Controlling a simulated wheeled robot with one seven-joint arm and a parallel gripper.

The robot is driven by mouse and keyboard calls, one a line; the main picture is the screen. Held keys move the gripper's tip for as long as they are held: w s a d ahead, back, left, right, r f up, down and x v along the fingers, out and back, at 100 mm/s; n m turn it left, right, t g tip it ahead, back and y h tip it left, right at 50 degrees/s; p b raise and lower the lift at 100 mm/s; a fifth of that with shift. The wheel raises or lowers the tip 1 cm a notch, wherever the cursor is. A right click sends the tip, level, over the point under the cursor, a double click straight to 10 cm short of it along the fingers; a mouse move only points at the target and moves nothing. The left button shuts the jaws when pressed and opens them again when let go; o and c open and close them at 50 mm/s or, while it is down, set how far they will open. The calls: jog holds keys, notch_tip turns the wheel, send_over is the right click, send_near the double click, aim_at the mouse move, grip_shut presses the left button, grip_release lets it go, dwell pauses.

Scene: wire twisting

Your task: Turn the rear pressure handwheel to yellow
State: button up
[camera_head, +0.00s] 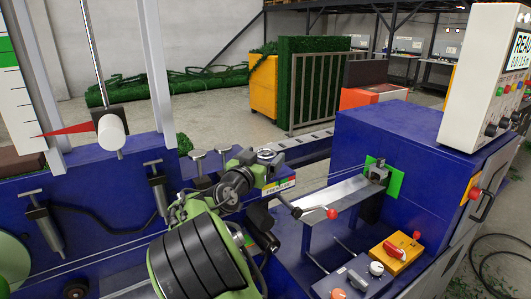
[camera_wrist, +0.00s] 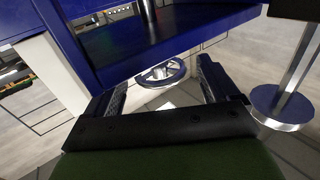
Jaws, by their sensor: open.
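A silver handwheel with spokes (camera_wrist: 162,72) shows in the wrist view, below a blue housing. It lies in the picture between the fingers of my gripper (camera_wrist: 162,78), ahead of them. The fingers are spread wide, and nothing is held. I cannot tell for sure whether this is the rear pressure handwheel. In the head view a label with a red, yellow and green strip (camera_head: 279,186) sits on the blue machine beside my arm. My gripper cannot be made out clearly there. No pointer on the strip can be read.
A lever with a red ball (camera_head: 332,214) is to the right. A blue cabinet (camera_head: 405,145) stands behind it. A silver post on a round blue base (camera_wrist: 282,105) is at the right in the wrist view.

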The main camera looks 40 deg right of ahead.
jog(key=shift+x, duration=1.05)
jog(key=c, duration=1)
jog(key=shift+o, duration=0.2)
